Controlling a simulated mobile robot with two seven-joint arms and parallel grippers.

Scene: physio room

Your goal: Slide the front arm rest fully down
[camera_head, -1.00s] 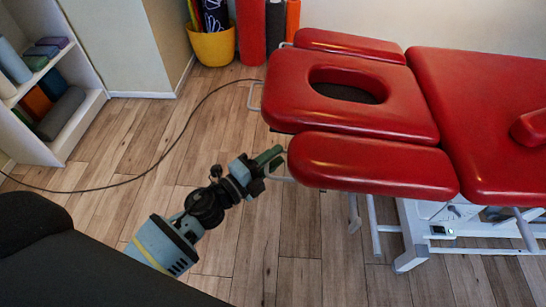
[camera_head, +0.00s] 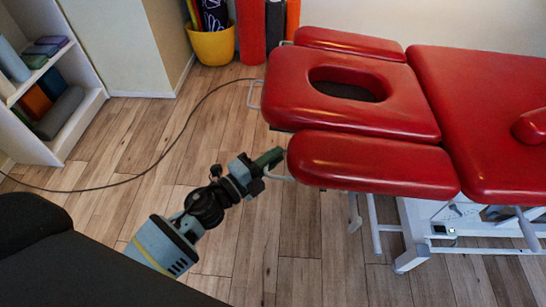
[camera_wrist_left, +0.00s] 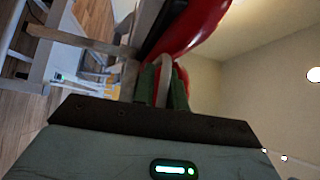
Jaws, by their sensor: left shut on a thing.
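The front arm rest (camera_head: 375,166) is a long red pad on the near side of the treatment table's head end. It lies roughly level beside the red headrest (camera_head: 290,92), which has an oval face hole. A thin pale metal handle (camera_head: 282,178) sticks out from the arm rest's left end. My left gripper (camera_head: 274,158) reaches in from the lower left and is shut on this handle. In the left wrist view its green fingers stand on both sides of the handle (camera_wrist_left: 163,72), with the red pad's underside (camera_wrist_left: 197,28) above. My right gripper is not in view.
The far arm rest (camera_head: 350,45) lies behind the headrest. The white table frame (camera_head: 410,255) stands below on the right. A black cable (camera_head: 170,135) crosses the wooden floor. Shelves (camera_head: 75,110) and a yellow bucket (camera_head: 212,47) stand at the back left.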

